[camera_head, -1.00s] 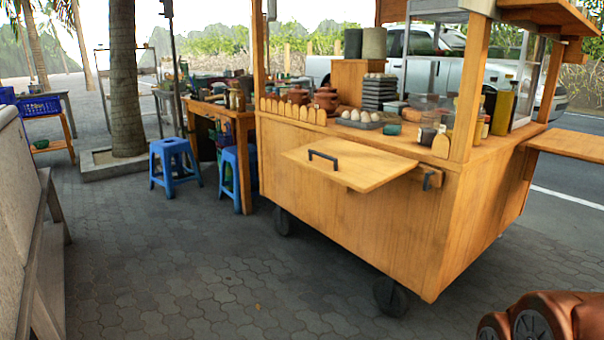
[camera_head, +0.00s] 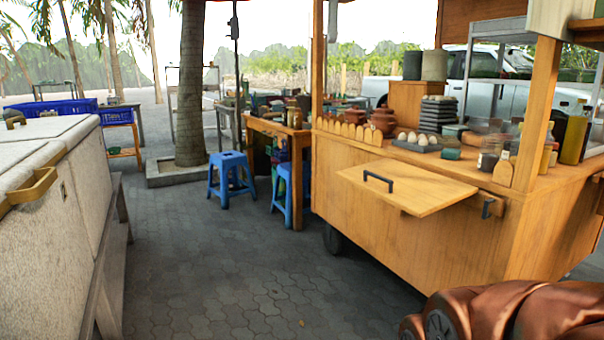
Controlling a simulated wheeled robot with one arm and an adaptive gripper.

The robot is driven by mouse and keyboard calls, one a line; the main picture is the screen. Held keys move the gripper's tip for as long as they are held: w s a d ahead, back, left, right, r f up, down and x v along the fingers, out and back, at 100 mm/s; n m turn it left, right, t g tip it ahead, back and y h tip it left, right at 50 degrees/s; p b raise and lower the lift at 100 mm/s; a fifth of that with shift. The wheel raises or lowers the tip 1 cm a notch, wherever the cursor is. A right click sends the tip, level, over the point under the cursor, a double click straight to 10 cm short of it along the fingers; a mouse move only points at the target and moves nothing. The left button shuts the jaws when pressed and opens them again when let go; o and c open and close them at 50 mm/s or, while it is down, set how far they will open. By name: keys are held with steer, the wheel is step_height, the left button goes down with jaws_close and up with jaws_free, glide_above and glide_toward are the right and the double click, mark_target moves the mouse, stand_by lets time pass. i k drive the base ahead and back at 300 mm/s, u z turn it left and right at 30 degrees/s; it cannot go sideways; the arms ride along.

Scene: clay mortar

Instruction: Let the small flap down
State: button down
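The small flap (camera_head: 408,188) is a light wooden board on the front side of the wooden food cart (camera_head: 400,240). It is raised and sticks out roughly level from the cart, a little below the countertop. A dark bar handle (camera_head: 378,181) sits on its top near the left outer edge. A dark metal bracket (camera_head: 487,208) shows on the cart just right of the flap. What holds the flap up underneath is hidden. My gripper is not in view. A copper-coloured part, which seems to be my arm, fills the bottom right corner.
A white chest with a brass handle (camera_head: 30,187) stands close on the left. Blue stools (camera_head: 231,180) and a wooden side table (camera_head: 280,130) stand beyond the cart's left end. Eggs, jars and bottles crowd the countertop. The paved ground between chest and cart is clear.

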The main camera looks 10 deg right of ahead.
mark_target(420, 193)
steer(key=u, duration=0.35)
steer(key=i, duration=1.1)
steer(key=z, duration=0.1)
